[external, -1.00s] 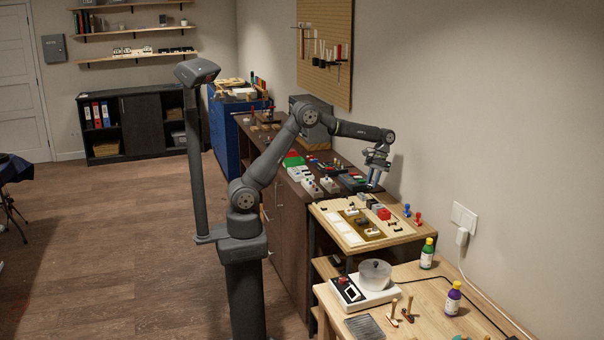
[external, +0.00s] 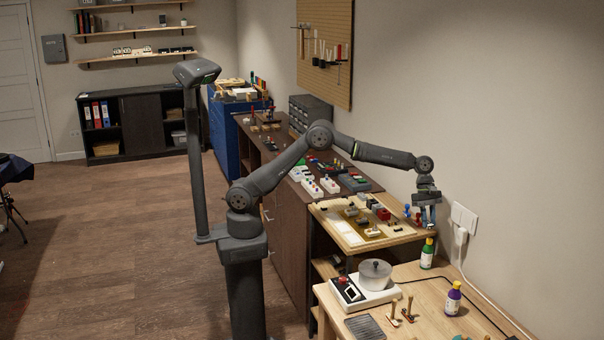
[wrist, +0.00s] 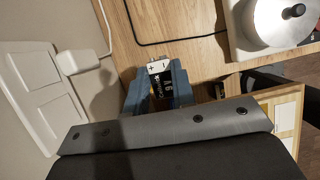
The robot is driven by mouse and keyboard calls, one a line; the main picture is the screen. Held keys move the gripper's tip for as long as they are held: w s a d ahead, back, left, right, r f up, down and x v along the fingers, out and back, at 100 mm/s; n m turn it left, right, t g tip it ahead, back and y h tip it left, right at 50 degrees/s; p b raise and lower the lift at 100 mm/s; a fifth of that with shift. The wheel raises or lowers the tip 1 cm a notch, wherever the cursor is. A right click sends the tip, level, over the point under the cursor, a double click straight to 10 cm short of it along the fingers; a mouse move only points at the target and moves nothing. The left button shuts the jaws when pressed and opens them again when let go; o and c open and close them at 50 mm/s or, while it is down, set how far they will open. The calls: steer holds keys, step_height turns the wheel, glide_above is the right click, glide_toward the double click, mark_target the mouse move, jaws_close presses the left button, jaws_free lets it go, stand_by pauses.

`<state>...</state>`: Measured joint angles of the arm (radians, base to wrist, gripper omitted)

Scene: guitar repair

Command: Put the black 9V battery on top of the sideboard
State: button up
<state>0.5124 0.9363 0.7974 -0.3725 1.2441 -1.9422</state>
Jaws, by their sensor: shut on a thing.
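The black 9V battery (wrist: 161,88) shows in the wrist view, with a light top end marked plus and minus and "9V" on its side. My gripper (wrist: 156,84) is shut on it, with blue fingers on either side. In the external view my gripper (external: 427,213) is beside the right end of the light wood bench, close to the wall. The battery is too small to make out there. A low dark sideboard (external: 140,121) with binders and a basket stands against the far wall. Its top looks bare.
A dark brown cabinet (external: 286,213) with pedals and parts on top runs along the right wall. A wooden work tray (external: 348,232) lies by my arm. A wall socket (external: 464,217) is close to my gripper.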

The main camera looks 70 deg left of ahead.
mark_target(434, 304)
steer(key=s+d+r+n+t, duration=0.1)
steer(key=s+d+n, duration=0.25)
steer(key=d, duration=0.55)
steer(key=s+d+n+t, duration=0.15)
steer(key=s+d, duration=0.25)
steer(key=d, duration=0.5)
steer(key=shift+g, duration=0.25)
steer(key=f, duration=2.2)
steer(key=shift+w+a+f, duration=0.1)
steer(key=shift+w+a, duration=0.25)
steer(key=shift+a, duration=0.05)
steer(key=shift+f, duration=0.1)
steer(key=o, duration=1)
steer(key=v, duration=1.1)
steer(key=shift+d+r, duration=0.15)
steer(key=shift+r, duration=0.15)
steer(key=shift+o, duration=1.1)
steer(key=shift+r, duration=0.35)
